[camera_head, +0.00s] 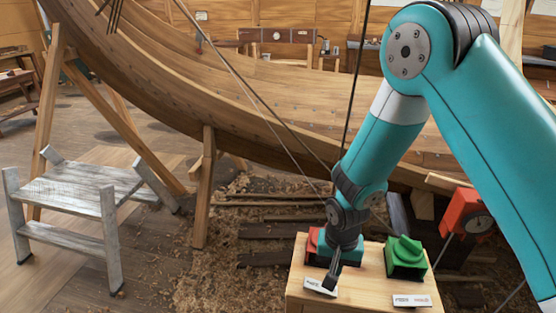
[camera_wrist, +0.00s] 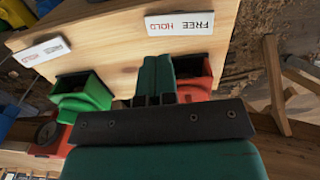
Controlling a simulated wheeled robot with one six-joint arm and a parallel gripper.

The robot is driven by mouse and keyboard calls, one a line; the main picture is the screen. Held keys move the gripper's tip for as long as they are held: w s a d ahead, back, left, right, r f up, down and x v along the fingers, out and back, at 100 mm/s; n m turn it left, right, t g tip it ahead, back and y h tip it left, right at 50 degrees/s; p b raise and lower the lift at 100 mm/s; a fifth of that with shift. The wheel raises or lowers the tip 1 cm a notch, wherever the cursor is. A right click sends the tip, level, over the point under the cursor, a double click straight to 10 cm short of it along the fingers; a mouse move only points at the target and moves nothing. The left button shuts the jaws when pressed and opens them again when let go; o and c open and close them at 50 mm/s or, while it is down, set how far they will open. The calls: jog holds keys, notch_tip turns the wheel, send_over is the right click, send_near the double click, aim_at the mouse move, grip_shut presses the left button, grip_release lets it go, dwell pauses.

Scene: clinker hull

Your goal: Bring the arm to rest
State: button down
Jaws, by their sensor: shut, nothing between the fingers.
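My gripper (camera_head: 332,280) hangs at the end of my teal arm, pointing down over the wooden box top (camera_head: 362,291). Its fingers are shut with nothing between them. It is in front of the red block (camera_head: 312,244) and above a white label (camera_head: 318,287). In the wrist view the closed fingers (camera_wrist: 157,64) partly cover the red block (camera_wrist: 195,86). Whether they touch it or the label, I cannot tell. The label there (camera_wrist: 193,23) reads FREE and HOLD.
A green block (camera_head: 405,257) sits on the box to the right, with its own label (camera_head: 412,300). A red device with a dial (camera_head: 464,214) is further right. A wooden hull (camera_head: 250,110) on props curves behind. A grey step stool (camera_head: 82,210) stands left on the floor.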

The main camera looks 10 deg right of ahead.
jog(key=s+a+r+n+y, duration=0.1)
jog(key=s+r+n, duration=0.2)
jog(key=s+r, duration=0.3)
jog(key=s+a+r+n+y, duration=0.1)
jog(key=s+r+n, duration=0.3)
jog(key=r, duration=0.9)
jog(key=s+a+r+n+y, duration=0.1)
jog(key=s+r+n+y, duration=0.1)
jog(key=s+r, duration=0.6)
jog(key=shift+s+r+n, duration=0.25)
jog(key=shift+r+n, duration=0.55)
jog(key=shift+n, duration=0.1)
jog(key=c, duration=1.8)
grip_release()
